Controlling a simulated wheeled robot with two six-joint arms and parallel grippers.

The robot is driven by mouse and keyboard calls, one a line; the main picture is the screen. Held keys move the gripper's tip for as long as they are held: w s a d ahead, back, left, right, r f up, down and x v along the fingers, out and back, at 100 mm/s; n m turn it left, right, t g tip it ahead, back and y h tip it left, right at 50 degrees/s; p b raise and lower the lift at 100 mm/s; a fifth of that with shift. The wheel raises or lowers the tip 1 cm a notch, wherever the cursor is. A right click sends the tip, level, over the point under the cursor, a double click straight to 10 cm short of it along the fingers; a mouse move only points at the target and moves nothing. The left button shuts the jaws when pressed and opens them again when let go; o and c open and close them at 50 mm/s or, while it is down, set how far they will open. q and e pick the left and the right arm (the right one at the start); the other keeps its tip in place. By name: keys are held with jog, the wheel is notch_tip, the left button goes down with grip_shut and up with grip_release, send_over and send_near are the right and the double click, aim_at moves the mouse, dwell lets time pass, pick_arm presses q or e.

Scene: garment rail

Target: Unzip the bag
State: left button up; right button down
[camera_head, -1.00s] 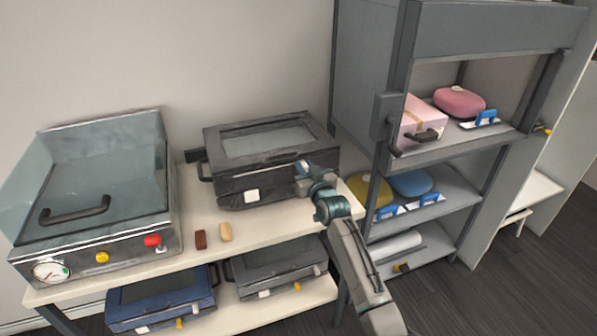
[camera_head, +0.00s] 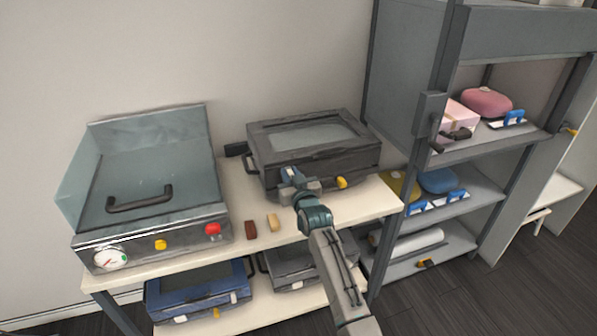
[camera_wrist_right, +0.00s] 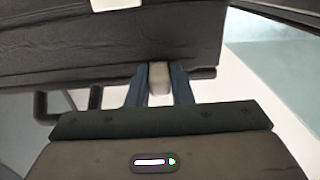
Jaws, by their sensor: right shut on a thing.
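The dark grey bag (camera_head: 330,150) with a clear top window lies on the upper table, and its side fills the top of the right wrist view (camera_wrist_right: 60,45). My right gripper (camera_head: 291,178) is at the bag's front side, left of a yellow tab (camera_head: 341,182). In the right wrist view, the gripper (camera_wrist_right: 159,85) is shut on a small pale piece, which looks like a zip pull (camera_wrist_right: 159,75), against the bag's side. The zip line itself is too dark to make out. My left gripper is not in view.
A metal machine with a clear lid (camera_head: 150,185) stands left of the bag. Brown (camera_head: 250,229) and tan (camera_head: 272,223) blocks lie in front. Blue (camera_head: 200,285) and grey (camera_head: 285,262) bags lie on the lower shelf. A grey shelf rack (camera_head: 450,210) stands close on the right.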

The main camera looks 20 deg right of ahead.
jog(key=shift+a+f, duration=0.1)
jog(key=c, duration=1.5)
grip_release()
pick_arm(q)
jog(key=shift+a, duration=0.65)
pick_arm(e)
jog(key=shift+o, duration=0.9)
jog(key=shift+a, duration=0.25)
jog(key=shift+s+d, duration=0.2)
jog(key=shift+s, duration=0.4)
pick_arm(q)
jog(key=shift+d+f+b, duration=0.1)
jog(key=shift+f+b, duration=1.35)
pick_arm(e)
jog(key=s, duration=0.9)
jog(key=shift+s, duration=0.35)
